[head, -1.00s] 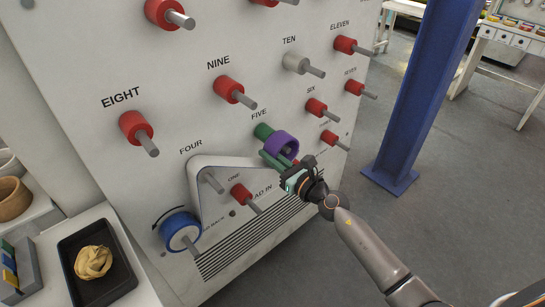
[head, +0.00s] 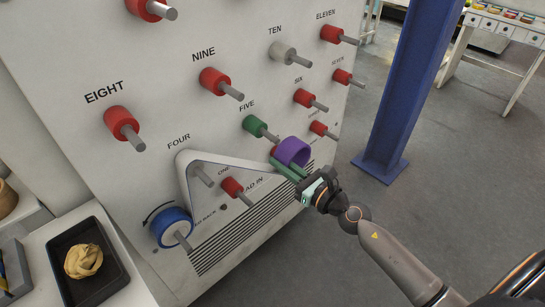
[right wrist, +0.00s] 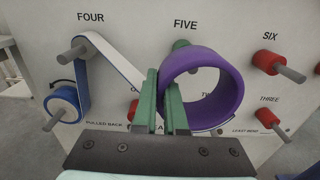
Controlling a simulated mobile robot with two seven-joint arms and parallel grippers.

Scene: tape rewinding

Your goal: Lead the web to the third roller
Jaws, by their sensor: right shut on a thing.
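A purple ring (head: 292,151) is pinched at its left wall between the green fingers of my right gripper (head: 288,170). The ring also shows in the right wrist view (right wrist: 226,75), with the fingers (right wrist: 166,102) shut on its wall. The white-and-blue web (right wrist: 112,66) runs from the blue roll (head: 170,228) up over roller FOUR (head: 201,175), then slants right, behind my fingers; a strip shows again under the ring. The red roller THREE (head: 318,128) is right of the ring and, in the right wrist view (right wrist: 271,117), bare. My left gripper is out of view.
Green roller FIVE (head: 254,125) is just left of the ring. Red rollers ONE (head: 231,187) and SIX (head: 304,98) stick out nearby; roller TWO is hidden by the ring. A blue post (head: 400,100) stands right of the panel. A black tray (head: 60,250) is at lower left.

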